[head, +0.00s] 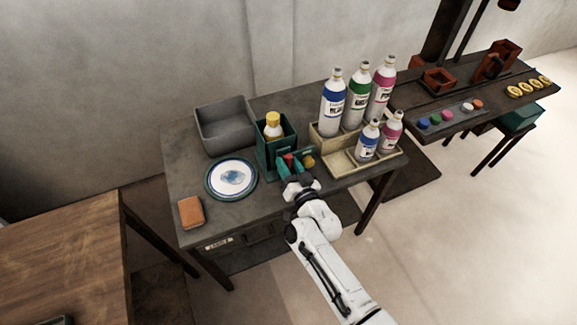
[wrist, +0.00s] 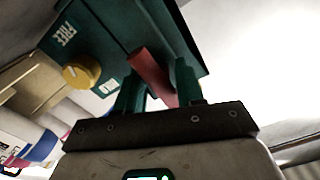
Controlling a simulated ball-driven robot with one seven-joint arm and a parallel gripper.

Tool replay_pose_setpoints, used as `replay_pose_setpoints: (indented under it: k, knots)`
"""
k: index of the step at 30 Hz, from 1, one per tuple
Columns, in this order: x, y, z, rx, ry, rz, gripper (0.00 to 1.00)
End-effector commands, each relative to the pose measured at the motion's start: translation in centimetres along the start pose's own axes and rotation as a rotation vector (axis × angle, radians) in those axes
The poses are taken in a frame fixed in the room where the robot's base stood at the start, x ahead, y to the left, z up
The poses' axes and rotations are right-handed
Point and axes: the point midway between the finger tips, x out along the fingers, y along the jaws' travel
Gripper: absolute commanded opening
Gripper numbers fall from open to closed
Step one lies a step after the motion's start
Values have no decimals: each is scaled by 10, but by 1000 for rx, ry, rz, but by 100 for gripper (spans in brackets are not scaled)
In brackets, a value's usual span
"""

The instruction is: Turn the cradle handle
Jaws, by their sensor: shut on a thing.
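The cradle (head: 264,152) is a dark green box on the grey table, with a yellow-capped bottle (head: 273,126) standing in it. In the wrist view the cradle (wrist: 112,28) fills the top, with a white label reading "FREE" (wrist: 63,33). Its red handle (wrist: 149,72) is a tilted bar between my fingers. My gripper (wrist: 158,88) has teal fingers and is shut on the red handle. In the head view my gripper (head: 292,172) is at the cradle's front, and only a bit of red shows. A round yellow knob (wrist: 82,74) sits left of the handle.
A beige rack (head: 342,167) with several labelled bottles stands close on the right. A grey bin (head: 224,124), a round blue-rimmed dish (head: 231,178) and an orange block (head: 191,212) are on the left. A wooden table (head: 62,262) stands at lower left.

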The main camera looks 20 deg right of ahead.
Motion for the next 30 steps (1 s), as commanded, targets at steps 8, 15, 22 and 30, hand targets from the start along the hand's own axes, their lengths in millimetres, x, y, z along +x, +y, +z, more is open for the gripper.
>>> replay_pose_setpoints:
  k: [8,15,22,30]
  knots:
    - [1,4,-4,262,13,7,19]
    - [1,4,-4,441,15,6,32]
    - [1,3,-4,550,14,6,43]
    - [1,3,-3,602,12,5,49]
